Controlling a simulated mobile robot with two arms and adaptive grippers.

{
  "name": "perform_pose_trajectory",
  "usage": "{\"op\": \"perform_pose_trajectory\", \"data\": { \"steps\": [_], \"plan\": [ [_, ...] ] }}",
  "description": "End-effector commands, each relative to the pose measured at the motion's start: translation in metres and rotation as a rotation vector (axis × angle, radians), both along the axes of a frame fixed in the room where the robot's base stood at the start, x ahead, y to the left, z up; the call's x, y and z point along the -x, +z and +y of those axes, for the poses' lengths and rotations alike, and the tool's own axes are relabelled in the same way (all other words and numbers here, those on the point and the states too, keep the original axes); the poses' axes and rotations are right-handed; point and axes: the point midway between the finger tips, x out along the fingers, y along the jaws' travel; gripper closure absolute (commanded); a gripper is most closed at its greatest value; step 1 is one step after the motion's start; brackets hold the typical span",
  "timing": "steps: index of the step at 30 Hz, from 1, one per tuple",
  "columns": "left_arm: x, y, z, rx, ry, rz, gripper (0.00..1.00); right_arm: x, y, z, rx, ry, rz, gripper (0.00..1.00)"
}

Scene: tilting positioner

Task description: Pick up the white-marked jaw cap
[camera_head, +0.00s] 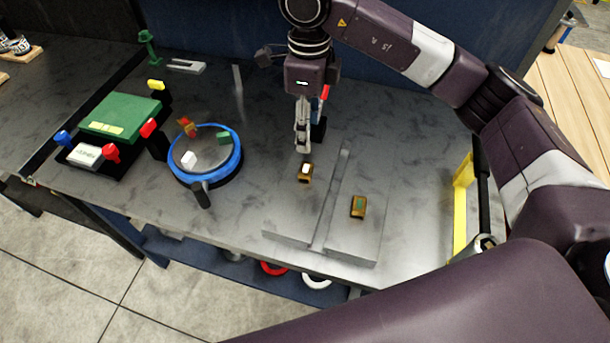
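The white-marked jaw cap (305,172) is a small brown-gold block with a white patch on top. It sits on the left part of a grey slotted plate on the table. A similar cap with a green mark (358,207) sits on the right part of that plate. My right gripper (303,150) points down just above and behind the white-marked cap, and a small gap seems to show between them. Its fingers are seen nearly edge-on, so their opening is unclear. My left gripper is out of view.
A blue-rimmed round positioner (238,165) with small blocks stands to the left. A green block fixture (120,115) with red and blue knobs is further left. A yellow bar (463,203) stands at the table's right edge. A red and black item stands behind my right gripper.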

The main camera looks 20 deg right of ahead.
Motion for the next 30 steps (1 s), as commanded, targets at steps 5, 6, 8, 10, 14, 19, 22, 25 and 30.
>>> {"op": "perform_pose_trajectory", "data": {
  "steps": [5, 6, 8, 10, 14, 19, 22, 25, 30],
  "plan": [
    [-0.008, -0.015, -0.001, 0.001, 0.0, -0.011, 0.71, 0.0, -0.019, 0.0, 0.0, 0.0, 0.001, 0.49],
    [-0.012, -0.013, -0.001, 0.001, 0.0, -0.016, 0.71, 0.0, -0.022, 0.0, 0.001, -0.001, 0.003, 0.49],
    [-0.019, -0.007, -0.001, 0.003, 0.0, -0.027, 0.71, 0.001, -0.029, 0.0, 0.001, 0.0, 0.005, 0.49],
    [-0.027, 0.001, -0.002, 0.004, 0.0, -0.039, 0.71, 0.002, -0.04, 0.0, 0.001, 0.001, 0.006, 0.49],
    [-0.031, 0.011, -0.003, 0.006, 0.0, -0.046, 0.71, 0.001, -0.062, 0.0, 0.001, 0.0, 0.005, 0.49],
    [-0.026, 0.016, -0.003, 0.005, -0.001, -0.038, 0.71, 0.0, -0.081, 0.001, 0.0, 0.0, 0.002, 0.49],
    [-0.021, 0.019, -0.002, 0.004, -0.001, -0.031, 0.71, 0.0, -0.086, 0.001, 0.0, -0.001, 0.001, 0.49],
    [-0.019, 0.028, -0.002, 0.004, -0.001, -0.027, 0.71, -0.001, -0.094, 0.002, 0.0, -0.001, 0.004, 0.49],
    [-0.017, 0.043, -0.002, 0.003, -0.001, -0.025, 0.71, -0.002, -0.118, 0.003, 0.0, -0.001, 0.006, 0.49]
  ]
}}
